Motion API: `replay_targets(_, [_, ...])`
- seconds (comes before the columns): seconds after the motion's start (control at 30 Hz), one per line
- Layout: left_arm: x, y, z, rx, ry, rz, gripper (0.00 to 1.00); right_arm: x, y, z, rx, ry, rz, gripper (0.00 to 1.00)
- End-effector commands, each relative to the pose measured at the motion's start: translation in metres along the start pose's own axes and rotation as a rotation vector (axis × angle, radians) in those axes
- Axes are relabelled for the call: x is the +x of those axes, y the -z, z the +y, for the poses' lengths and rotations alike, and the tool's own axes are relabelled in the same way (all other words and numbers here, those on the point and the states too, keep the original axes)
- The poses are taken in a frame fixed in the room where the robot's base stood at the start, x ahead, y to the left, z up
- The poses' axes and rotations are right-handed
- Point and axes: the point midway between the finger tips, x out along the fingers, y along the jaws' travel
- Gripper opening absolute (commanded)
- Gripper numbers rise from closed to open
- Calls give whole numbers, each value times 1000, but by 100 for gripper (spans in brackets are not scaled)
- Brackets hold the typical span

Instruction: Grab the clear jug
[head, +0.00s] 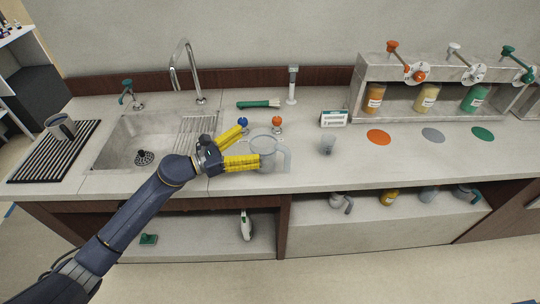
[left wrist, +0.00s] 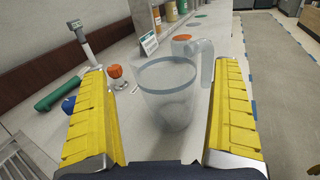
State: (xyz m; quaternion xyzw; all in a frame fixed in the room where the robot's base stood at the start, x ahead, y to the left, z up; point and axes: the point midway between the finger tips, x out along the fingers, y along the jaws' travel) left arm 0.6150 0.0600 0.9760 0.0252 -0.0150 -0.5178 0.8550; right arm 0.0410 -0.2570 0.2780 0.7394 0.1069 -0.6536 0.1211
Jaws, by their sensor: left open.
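The clear jug (head: 266,150) stands upright on the counter right of the sink, its handle on the right side. My left gripper (head: 244,146) is open just left of the jug, its yellow fingers pointing toward it. In the left wrist view the jug (left wrist: 170,95) stands between and a little beyond the two yellow fingers of my left gripper (left wrist: 168,115), with its handle toward the right finger. The fingers do not appear to touch it. My right gripper is not in view.
An orange-topped item (head: 277,122) and a blue-topped item (head: 243,122) stand close behind the jug. The sink (head: 125,145) is left; the counter's front edge is near.

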Motion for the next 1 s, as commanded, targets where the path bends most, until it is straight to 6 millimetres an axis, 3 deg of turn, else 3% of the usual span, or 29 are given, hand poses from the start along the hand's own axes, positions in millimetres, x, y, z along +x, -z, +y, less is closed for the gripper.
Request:
replay_targets(0.37, [16, 0, -2, -1, 2, -1, 97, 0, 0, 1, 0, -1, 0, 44])
replay_targets(0.7, [54, 0, -5, 0, 0, -1, 97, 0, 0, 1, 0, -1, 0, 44])
replay_targets(1.0, [58, 0, -5, 0, 1, 0, 95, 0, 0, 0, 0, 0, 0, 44])
